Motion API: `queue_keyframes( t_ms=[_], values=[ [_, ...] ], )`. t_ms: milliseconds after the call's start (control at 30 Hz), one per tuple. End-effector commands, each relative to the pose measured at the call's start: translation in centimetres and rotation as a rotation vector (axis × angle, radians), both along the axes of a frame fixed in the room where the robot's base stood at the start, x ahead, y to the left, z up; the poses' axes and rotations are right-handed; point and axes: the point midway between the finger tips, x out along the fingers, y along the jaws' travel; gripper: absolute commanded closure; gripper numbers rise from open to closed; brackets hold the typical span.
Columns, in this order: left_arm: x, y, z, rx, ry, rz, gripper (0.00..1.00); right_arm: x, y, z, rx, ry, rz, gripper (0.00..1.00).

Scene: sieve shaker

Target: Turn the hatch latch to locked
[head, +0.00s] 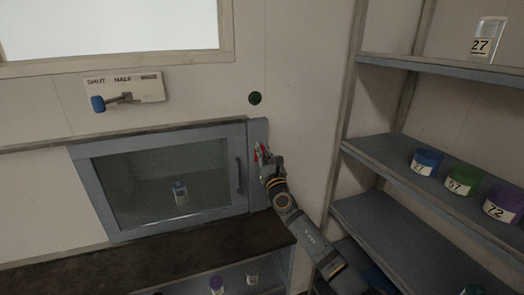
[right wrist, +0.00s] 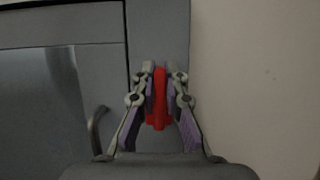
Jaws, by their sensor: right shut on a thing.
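The hatch (head: 165,180) is a grey-framed glass door in the wall, and it looks closed. The hatch latch (right wrist: 159,98) is a red handle on the grey frame to the right of the door. It points roughly up and down in the right wrist view. A bit of red shows in the head view (head: 257,153). My right gripper (right wrist: 160,84) is shut on the latch, with one finger on each side of it. It also shows in the head view (head: 264,158). The latch's pivot and any markings are hidden or too dark to tell. My left gripper is not in view.
A curved door handle (head: 238,174) is just left of the latch. A bottle (head: 180,192) stands behind the glass. Shelves with labelled jars (head: 427,161) stand close on the right. A dark counter (head: 200,257) runs below.

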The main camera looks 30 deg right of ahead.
Motion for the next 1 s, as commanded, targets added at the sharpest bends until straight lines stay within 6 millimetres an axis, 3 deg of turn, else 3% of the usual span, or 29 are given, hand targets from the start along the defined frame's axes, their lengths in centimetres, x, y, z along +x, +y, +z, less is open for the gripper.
queue_keyframes(
  t_ms=[267,1000],
  values=[
    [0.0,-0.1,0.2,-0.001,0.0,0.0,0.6,0.0,-0.2,0.0,0.165,-0.04,0.001,1.0],
    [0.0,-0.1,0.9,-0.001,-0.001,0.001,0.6,-0.3,-1.2,-0.6,0.845,-0.202,-0.001,1.0]
  ],
)
